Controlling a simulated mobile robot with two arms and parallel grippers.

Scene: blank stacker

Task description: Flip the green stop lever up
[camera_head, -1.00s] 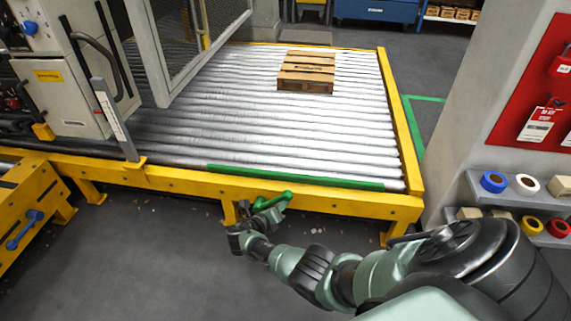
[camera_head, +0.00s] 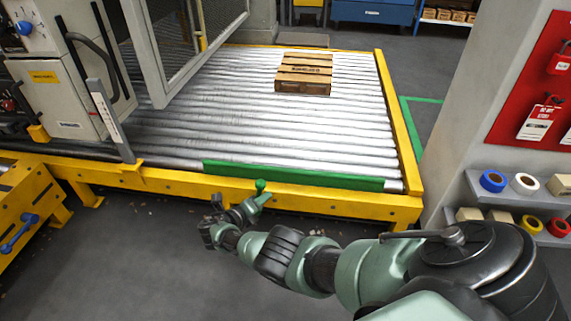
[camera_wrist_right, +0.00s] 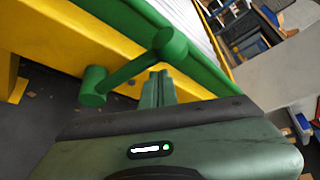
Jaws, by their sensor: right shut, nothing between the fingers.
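The green stop lever (camera_head: 260,186) is on the front yellow rail of the roller conveyor, and its rounded knob points up in the head view. In the right wrist view the lever (camera_wrist_right: 130,70) shows as a green rod between a thick hub and a round knob. The green stop bar (camera_head: 290,177) stands along the front edge of the rollers. My right gripper (camera_head: 260,199) is shut and empty, just below the knob. In the wrist view its fingertips (camera_wrist_right: 157,78) are close beside the rod near the knob; I cannot tell if they touch. My left gripper is out of view.
A mesh guard door (camera_head: 205,40) and a grey cabinet (camera_head: 75,100) stand at the left. A grey pillar with shelves of tape rolls (camera_head: 493,181) is at the right. Floor in front is open.

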